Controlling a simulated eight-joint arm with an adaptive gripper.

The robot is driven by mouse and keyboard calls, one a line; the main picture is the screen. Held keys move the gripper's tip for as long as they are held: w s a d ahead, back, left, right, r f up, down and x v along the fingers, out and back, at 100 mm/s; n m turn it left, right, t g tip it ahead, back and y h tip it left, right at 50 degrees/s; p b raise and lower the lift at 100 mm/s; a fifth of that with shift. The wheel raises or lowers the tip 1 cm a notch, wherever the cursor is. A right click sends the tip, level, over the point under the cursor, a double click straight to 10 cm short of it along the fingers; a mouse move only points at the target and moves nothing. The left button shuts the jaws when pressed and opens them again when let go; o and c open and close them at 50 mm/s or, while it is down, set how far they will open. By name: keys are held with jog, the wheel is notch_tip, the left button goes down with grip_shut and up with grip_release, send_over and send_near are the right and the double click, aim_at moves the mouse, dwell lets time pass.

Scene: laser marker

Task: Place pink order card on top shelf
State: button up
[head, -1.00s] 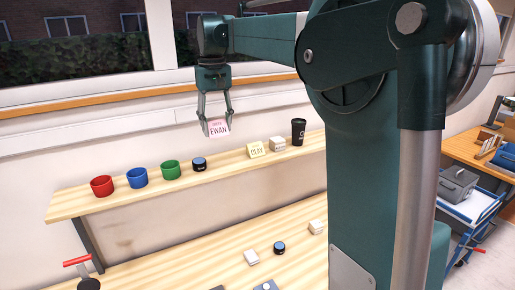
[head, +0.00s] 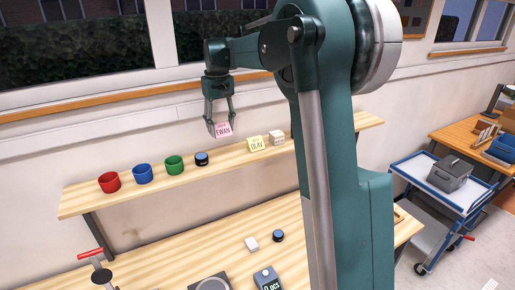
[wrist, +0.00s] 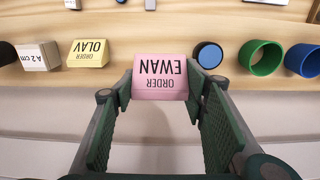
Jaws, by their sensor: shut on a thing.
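The pink order card (head: 223,129), lettered "ORDER EWAN", is between the fingers of my gripper (head: 221,126). My gripper is shut on it and points down. In the head view the card hangs above the top shelf (head: 85,201), against the wall behind, and appears apart from the boards. In the wrist view the card (wrist: 160,77) sits at the fingertips (wrist: 160,88), its lettering upside down. It overlaps the wall-side edge of the top shelf (wrist: 115,83) there, between the yellow "ORDER OLAV" card (wrist: 88,53) and a blue-topped black puck (wrist: 208,55).
Red (head: 109,182), blue (head: 143,174) and green (head: 174,165) cups line the shelf's left part. A white block (head: 276,137) stands right of the yellow card (head: 256,143). Shelf room shows between puck and yellow card. My arm hides the shelf beyond the block.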

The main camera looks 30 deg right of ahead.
jog(key=shift+f, duration=0.15)
send_over(223, 155)
jog(key=shift+f+p, duration=0.3)
jog(key=shift+f, duration=2.55)
jog(key=shift+f, duration=2.05)
jog(key=shift+f, duration=0.2)
jog(key=o, duration=0.9)
jog(key=shift+r, duration=0.15)
notch_tip(223, 155, up, 12)
jog(key=shift+r, duration=0.1)
